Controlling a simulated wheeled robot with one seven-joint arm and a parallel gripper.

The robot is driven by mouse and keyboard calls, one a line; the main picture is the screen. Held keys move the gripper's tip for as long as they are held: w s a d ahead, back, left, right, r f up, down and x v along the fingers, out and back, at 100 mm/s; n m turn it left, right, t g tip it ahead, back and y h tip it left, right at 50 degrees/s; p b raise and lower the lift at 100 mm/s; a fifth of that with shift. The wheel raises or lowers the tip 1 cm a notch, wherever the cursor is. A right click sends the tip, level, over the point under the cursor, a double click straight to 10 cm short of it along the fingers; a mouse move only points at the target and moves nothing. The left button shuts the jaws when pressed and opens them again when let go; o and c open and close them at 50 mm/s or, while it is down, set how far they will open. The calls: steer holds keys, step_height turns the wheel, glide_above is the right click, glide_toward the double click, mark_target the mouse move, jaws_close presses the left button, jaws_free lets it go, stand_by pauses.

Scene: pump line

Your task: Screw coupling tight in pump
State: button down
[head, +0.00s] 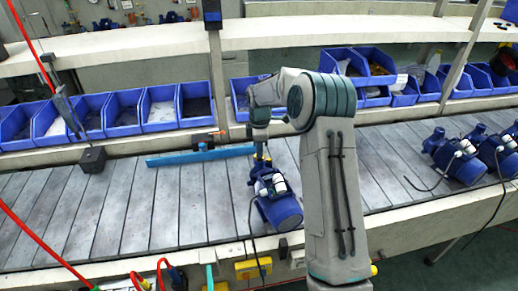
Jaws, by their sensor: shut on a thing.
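A blue pump (284,210) with white and dark fittings on top stands on the slatted conveyor, just left of my arm. My gripper (261,157) points down at the far upper end of this pump. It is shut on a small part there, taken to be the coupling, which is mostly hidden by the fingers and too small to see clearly. I cannot tell how far the coupling sits in the pump. A dark cable hangs from the pump over the conveyor's near edge.
Several more blue pumps (460,157) with loose cables stand on the conveyor at the right. A blue bar (200,156) lies on the conveyor's far side. Blue bins (123,112) line the shelf behind. Red hoses hang at the left.

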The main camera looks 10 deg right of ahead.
steer(key=m, duration=0.3)
steer(key=c, duration=1.4)
jaws_free()
steer(key=shift+o, duration=0.2)
steer(key=shift+n, duration=1.7)
steer(key=shift+n+p, duration=0.3)
steer(key=shift+n, duration=1.4)
